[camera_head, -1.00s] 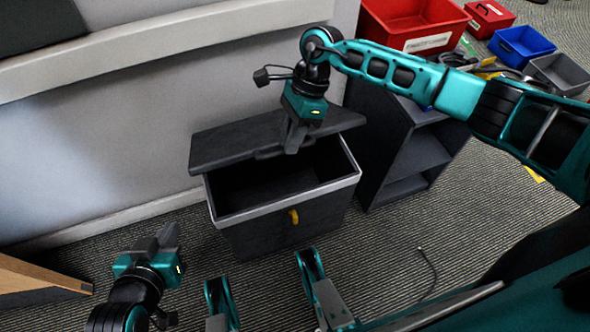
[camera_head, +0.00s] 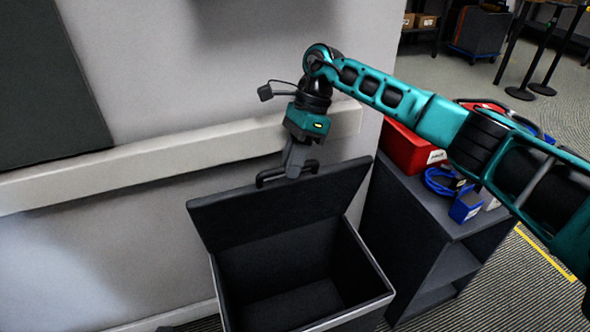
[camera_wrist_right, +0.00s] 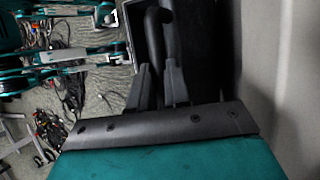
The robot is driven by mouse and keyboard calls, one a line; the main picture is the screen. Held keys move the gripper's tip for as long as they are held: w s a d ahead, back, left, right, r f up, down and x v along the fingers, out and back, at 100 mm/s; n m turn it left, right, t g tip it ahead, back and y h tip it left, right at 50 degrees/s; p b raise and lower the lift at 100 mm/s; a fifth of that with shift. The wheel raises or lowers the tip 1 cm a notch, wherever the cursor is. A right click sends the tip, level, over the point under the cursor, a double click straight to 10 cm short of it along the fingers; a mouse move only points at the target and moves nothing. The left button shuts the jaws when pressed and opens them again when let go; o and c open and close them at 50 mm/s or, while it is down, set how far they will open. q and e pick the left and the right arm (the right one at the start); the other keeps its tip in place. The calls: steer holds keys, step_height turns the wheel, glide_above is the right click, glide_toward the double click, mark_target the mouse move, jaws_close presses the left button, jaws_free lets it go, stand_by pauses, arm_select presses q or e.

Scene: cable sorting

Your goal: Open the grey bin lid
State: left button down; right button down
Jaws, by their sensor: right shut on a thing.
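The grey bin (camera_head: 372,300) stands open in the head view, with its dark, empty-looking inside showing. Its lid (camera_head: 280,215) is tilted up steeply at the back of the bin, near the wall. The lid's dark handle (camera_head: 272,178) sticks out along the lid's top edge. My right gripper (camera_head: 293,172) is shut on this handle, with the arm reaching in from the right. In the right wrist view, the fingers (camera_wrist_right: 159,88) are close together around the dark curved handle (camera_wrist_right: 165,35). My left gripper is out of the head view.
A dark shelf unit (camera_head: 440,215) stands close to the right of the bin. A red bin (camera_head: 405,150), a blue bin (camera_head: 466,206) and a blue cable (camera_head: 437,182) are on top. A wall with a pale rail (camera_head: 130,165) runs behind the lid.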

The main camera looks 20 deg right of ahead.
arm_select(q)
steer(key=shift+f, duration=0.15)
arm_select(e)
steer(key=shift+d+f, duration=0.1)
steer(key=shift+f, duration=0.5)
steer(key=c, duration=1.3)
jaws_free()
steer(key=shift+w, duration=0.1)
steer(key=shift+o, duration=1)
arm_select(q)
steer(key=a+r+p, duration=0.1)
steer(key=p, duration=0.1)
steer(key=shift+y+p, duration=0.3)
steer(key=shift+p, duration=0.1)
arm_select(e)
steer(key=v, duration=1.3)
steer(key=shift+r, duration=0.25)
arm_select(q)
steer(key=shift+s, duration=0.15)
arm_select(e)
steer(key=shift+f, duration=0.1)
